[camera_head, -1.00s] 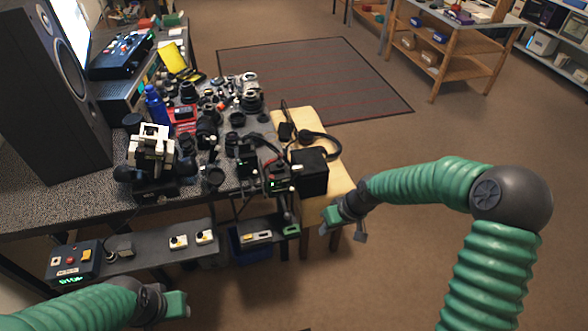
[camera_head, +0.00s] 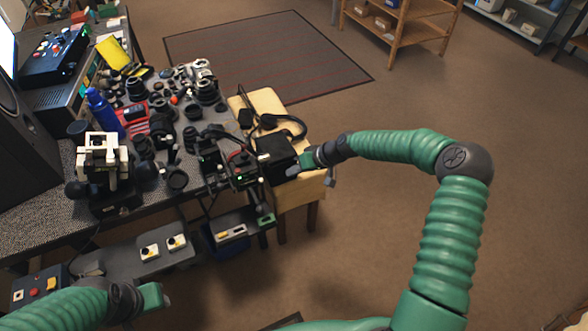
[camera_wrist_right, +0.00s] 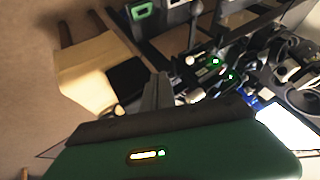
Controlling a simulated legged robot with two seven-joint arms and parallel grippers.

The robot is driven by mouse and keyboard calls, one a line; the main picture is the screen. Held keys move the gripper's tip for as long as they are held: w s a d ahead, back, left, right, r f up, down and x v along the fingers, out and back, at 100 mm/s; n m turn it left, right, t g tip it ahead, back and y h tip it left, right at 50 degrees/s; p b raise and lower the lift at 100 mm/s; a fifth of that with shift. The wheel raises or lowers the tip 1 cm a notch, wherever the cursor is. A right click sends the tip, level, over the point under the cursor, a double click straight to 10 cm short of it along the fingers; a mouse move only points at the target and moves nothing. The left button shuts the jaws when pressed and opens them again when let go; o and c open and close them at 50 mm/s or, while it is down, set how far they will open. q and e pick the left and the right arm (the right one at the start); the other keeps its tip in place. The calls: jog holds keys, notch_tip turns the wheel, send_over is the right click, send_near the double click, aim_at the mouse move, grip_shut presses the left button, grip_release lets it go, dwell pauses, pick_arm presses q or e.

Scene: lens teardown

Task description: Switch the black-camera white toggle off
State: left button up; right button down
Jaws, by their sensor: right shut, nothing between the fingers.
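A black camera-like device (camera_head: 241,172) with a small green light stands at the front right edge of the cluttered table. In the right wrist view, black gear with green lights (camera_wrist_right: 215,63) shows right of the fingers; I cannot pick out the white toggle for certain. My right gripper (camera_head: 295,172) is shut and empty, beside the black box on the stool and to the right of the camera. Its fingers show in the right wrist view (camera_wrist_right: 156,92). My left gripper (camera_head: 162,297) is low at the left; its fingers are not clear.
The table (camera_head: 40,215) holds lenses, a blue bottle (camera_head: 103,112) and a white-and-black device (camera_head: 103,155). A black box (camera_head: 274,158) and headphones (camera_head: 285,124) lie on a yellow stool (camera_head: 262,102). A lower shelf (camera_head: 120,262) carries small switch boxes.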

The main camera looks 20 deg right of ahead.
aim_at(259, 179)
pick_arm(q)
jog(key=shift+a+r+p, duration=0.15)
jog(key=shift+r+p, duration=0.15)
pick_arm(e)
jog(key=w+a+f, duration=0.3)
jog(key=a, duration=0.3)
jog(key=shift+a+f, duration=0.2)
jog(key=shift+a, duration=0.1)
pick_arm(q)
jog(key=shift+w+d, duration=0.1)
jog(key=shift+d, duration=0.2)
pick_arm(e)
jog(key=shift+s+a+m+t, duration=0.2)
jog(key=shift+m+t, duration=0.1)
jog(key=shift+m, duration=0.1)
